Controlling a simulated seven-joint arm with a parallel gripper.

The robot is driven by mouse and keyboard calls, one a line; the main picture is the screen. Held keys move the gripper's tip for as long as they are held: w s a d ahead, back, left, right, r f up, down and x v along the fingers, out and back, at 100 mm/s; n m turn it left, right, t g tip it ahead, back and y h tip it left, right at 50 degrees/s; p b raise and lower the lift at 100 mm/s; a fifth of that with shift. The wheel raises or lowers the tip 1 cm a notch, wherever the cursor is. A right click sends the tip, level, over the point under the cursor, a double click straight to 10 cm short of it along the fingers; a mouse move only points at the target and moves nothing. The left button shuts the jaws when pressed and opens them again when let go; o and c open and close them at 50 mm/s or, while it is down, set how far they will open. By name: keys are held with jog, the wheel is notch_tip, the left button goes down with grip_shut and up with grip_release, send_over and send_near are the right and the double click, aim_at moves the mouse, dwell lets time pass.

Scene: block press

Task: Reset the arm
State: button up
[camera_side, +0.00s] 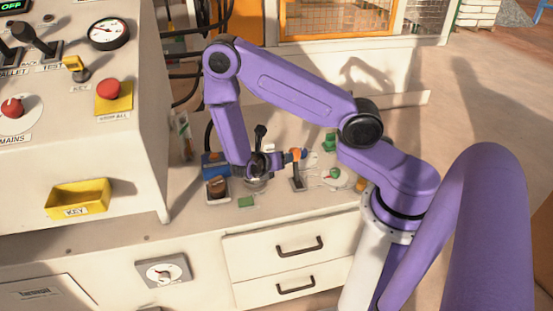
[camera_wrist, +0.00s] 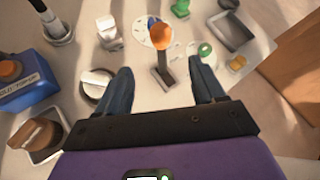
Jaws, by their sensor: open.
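My gripper (camera_side: 276,163) is low over the light worktop at the end of my purple arm. In the wrist view its two dark fingers stand apart with nothing held between them (camera_wrist: 165,86). A lever with an orange knob (camera_wrist: 161,39) rises from a slotted grey base just beyond and between the fingertips; its orange handle (camera_side: 297,154) shows just right of the gripper in the side view. A white rotary knob (camera_wrist: 97,84) is beside the left finger. I cannot tell whether either finger touches anything.
A blue box with an orange button (camera_wrist: 12,71) and a brown block (camera_wrist: 34,134) in a tray lie left. A black-handled lever (camera_wrist: 56,24) stands at the upper left. A grey tray (camera_wrist: 243,44) is at the right. The control cabinet (camera_side: 110,125) stands left in the side view.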

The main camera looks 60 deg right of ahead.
jog(key=shift+r, duration=0.1)
jog(key=s+a+r+m+y, duration=0.35)
jog(key=a+r+m, duration=0.3)
jog(key=r, duration=0.35)
jog(key=s+a+r+m+y, duration=0.2)
jog(key=s+a+r+y, duration=0.2)
jog(key=s, duration=0.4)
jog(key=s+a+r+m+y, duration=0.2)
jog(key=s+a+r+y, duration=0.3)
jog(key=s, duration=0.3)
jog(key=shift+s+a+r, duration=0.15)
jog(key=shift+s+a, duration=0.05)
jog(key=shift+a, duration=0.2)
dwell(0.7)
